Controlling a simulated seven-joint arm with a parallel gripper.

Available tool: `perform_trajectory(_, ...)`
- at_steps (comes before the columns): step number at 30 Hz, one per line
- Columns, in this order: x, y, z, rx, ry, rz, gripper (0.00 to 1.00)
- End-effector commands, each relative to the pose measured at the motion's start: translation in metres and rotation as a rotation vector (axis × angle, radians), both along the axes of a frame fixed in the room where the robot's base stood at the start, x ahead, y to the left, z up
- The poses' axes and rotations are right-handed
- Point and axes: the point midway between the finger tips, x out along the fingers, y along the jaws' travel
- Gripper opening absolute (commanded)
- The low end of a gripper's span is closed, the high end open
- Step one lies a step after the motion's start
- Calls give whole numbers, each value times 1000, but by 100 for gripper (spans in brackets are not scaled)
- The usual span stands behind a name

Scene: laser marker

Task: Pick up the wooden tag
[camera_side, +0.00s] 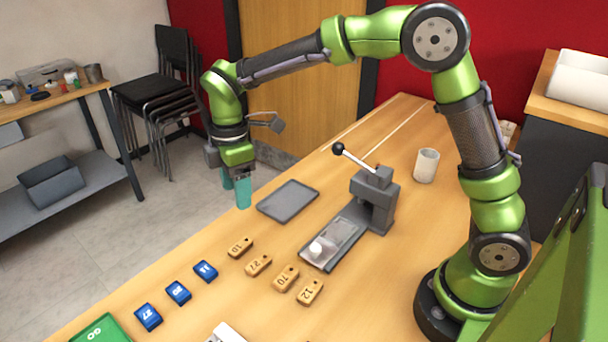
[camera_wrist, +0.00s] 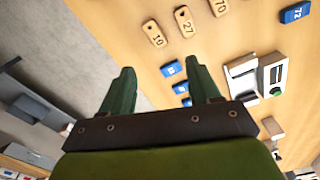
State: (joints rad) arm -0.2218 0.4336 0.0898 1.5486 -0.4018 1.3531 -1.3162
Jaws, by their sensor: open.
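Several wooden tags lie flat in a slanted row on the table in the side view: tag 10 (camera_side: 240,247), tag 27 (camera_side: 258,265), tag 70 (camera_side: 285,278) and tag 12 (camera_side: 310,292). The wrist view shows tag 10 (camera_wrist: 154,33), tag 27 (camera_wrist: 186,21) and part of tag 70 (camera_wrist: 219,7), beyond the fingertips. My gripper (camera_side: 236,186) is open with nothing between its teal fingers. It hangs above the table's far left edge, left of the grey tray and apart from the tags. In the wrist view my gripper (camera_wrist: 160,78) points toward the table edge.
Blue tags (camera_side: 178,292) lie left of the wooden ones. A grey tray (camera_side: 288,202) lies behind them, with a lever press (camera_side: 375,198) to its right and a white cup (camera_side: 426,166) farther right. A green GO pad (camera_side: 98,332) is at the front left.

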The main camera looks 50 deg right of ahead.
Motion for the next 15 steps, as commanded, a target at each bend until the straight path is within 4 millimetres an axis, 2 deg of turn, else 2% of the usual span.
perform_trajectory(3,14,2,8,-19,-6,216,62)
perform_trajectory(8,12,0,13,-26,5,364,62)
perform_trajectory(11,12,0,5,-25,8,391,62)
perform_trajectory(15,11,0,-21,-25,11,392,62)
